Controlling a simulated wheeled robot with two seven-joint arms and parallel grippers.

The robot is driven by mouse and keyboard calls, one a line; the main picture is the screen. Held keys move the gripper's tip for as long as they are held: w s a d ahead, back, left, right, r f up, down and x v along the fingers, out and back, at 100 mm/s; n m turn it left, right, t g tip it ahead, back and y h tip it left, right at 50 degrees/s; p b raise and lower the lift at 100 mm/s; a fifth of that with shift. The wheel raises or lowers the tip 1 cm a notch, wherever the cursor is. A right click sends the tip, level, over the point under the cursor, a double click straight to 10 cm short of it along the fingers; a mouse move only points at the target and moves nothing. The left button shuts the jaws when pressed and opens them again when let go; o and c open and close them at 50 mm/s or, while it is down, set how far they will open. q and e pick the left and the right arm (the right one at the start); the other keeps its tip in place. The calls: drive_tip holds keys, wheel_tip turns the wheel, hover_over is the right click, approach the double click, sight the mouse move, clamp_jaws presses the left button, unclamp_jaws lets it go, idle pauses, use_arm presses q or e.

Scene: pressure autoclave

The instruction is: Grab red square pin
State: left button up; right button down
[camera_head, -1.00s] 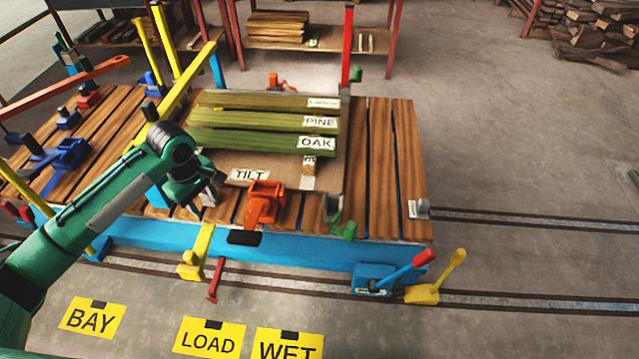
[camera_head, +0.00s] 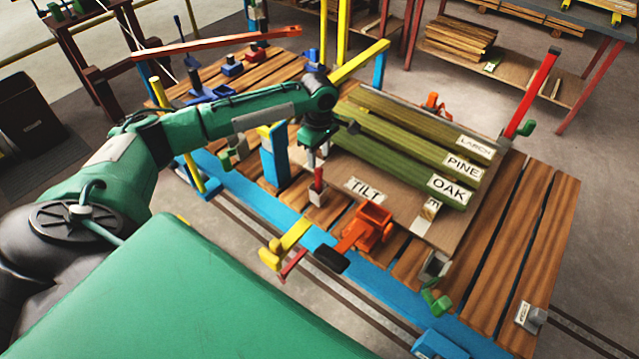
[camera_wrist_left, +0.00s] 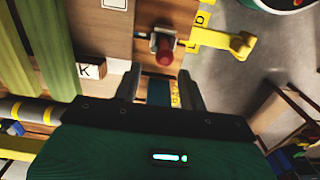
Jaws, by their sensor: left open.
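A short red pin (camera_head: 319,179) stands upright in a small grey square block on the near side of the wooden cart deck. My left gripper (camera_head: 317,150) points down just above it, with its fingers partly hidden by the wrist. In the left wrist view, the red pin (camera_wrist_left: 165,50) shows beyond the fingertips, roughly in line with the gap. There my left gripper (camera_wrist_left: 160,86) is open, its two dark fingers apart with nothing between them. The pin is not between the fingers. My right gripper is not in view.
Green boards (camera_head: 410,147) lie behind, with a TILT label (camera_head: 365,190) nearby. A red bar (camera_head: 215,43) crosses the back left.

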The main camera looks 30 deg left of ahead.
sight(318, 169)
use_arm(q)
drive_tip(key=shift+s+d+f+p, duration=0.1)
drive_tip(key=shift+s+f+p, duration=0.15)
drive_tip(key=shift+f, duration=1.3)
drive_tip(key=shift+s+d+f+p, duration=0.1)
drive_tip(key=shift+f+p, duration=0.1)
drive_tip(key=shift+f, duration=1.35)
drive_tip(key=shift+c, duration=0.2)
clamp_jaws()
